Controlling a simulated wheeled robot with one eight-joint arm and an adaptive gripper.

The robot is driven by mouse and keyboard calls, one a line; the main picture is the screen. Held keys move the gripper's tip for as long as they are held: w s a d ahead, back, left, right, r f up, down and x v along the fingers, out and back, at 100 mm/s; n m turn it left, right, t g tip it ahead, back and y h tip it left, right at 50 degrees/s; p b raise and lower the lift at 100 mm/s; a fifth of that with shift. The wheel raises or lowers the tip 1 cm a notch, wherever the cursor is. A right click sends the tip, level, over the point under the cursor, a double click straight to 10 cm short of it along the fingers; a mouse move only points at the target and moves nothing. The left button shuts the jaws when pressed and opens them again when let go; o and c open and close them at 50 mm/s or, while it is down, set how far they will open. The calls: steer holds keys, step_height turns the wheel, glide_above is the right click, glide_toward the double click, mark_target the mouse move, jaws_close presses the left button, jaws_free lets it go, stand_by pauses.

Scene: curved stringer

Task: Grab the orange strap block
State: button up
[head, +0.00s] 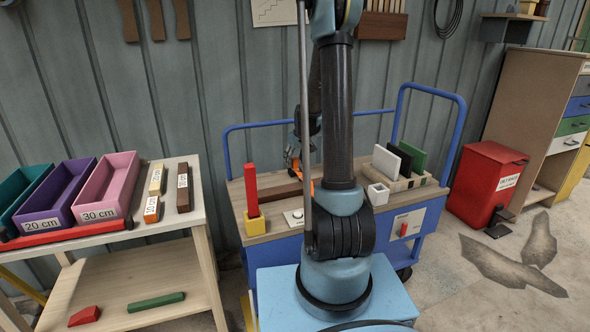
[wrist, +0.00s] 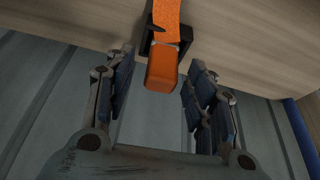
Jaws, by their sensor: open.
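The orange strap block (wrist: 163,68) shows in the wrist view, with an orange strap (wrist: 166,15) running up from it through a dark bracket (wrist: 148,38) on a wooden surface. My gripper (wrist: 159,75) is open, one finger on each side of the block's near end, with visible gaps between. In the head view, my gripper (head: 296,150) is behind my arm, over the back of the blue cart. A bit of orange (head: 290,153) shows there, but my arm hides most of that spot.
The blue cart (head: 278,262) carries a red upright bar (head: 251,190) in a yellow base, a white cube (head: 378,194) and a rack of upright panels (head: 404,184). A table with bins (head: 108,187) stands left, a red bin (head: 484,185) right. The corrugated wall is close behind.

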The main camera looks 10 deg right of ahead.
steer(key=shift+w+f, duration=0.2)
steer(key=shift+f, duration=0.25)
jaws_close()
steer(key=shift+r, duration=0.1)
